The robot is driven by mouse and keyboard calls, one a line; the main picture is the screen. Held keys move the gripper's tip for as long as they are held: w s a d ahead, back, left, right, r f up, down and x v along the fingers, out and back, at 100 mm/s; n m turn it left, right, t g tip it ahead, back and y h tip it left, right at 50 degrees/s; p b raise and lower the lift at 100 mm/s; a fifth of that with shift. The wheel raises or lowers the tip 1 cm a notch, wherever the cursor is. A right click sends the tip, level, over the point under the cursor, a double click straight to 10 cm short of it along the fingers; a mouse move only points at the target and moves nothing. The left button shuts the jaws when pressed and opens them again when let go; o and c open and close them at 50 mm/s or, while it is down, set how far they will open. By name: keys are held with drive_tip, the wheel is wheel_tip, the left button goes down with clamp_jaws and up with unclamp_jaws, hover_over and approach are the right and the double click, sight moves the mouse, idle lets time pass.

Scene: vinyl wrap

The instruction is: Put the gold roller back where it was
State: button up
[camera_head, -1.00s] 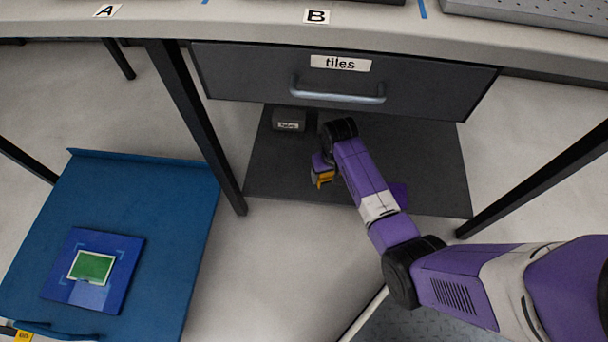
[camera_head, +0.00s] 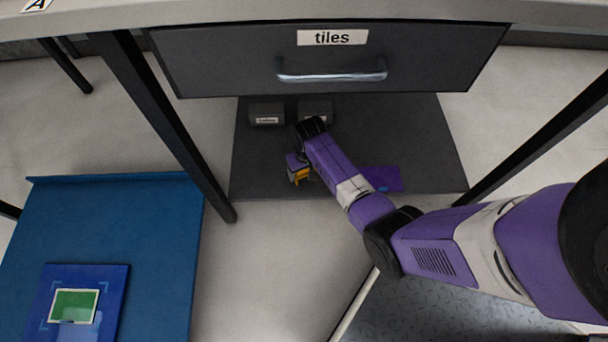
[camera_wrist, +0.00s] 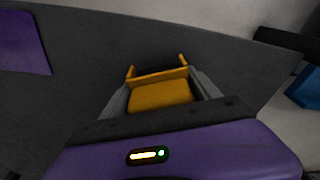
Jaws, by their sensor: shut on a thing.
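My gripper (camera_head: 299,174) is under the bench, low over the dark lower shelf (camera_head: 270,182). It is shut on the gold roller (camera_head: 301,178). In the wrist view, the gold roller (camera_wrist: 160,95) sits between my two grey fingers (camera_wrist: 158,92), its two prongs pointing away. The dark shelf fills most of the space beyond it. I cannot tell whether the roller touches the shelf.
Two small dark labelled boxes (camera_head: 266,114) (camera_head: 315,110) stand at the back of the shelf. A purple flat piece (camera_head: 384,179) lies right of my arm; the drawer marked "tiles" (camera_head: 332,55) is shut above. A blue table (camera_head: 150,215) with a blue panel stands left.

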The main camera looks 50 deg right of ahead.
drive_tip(key=shift+f, duration=0.65)
drive_tip(key=shift+f, duration=0.1)
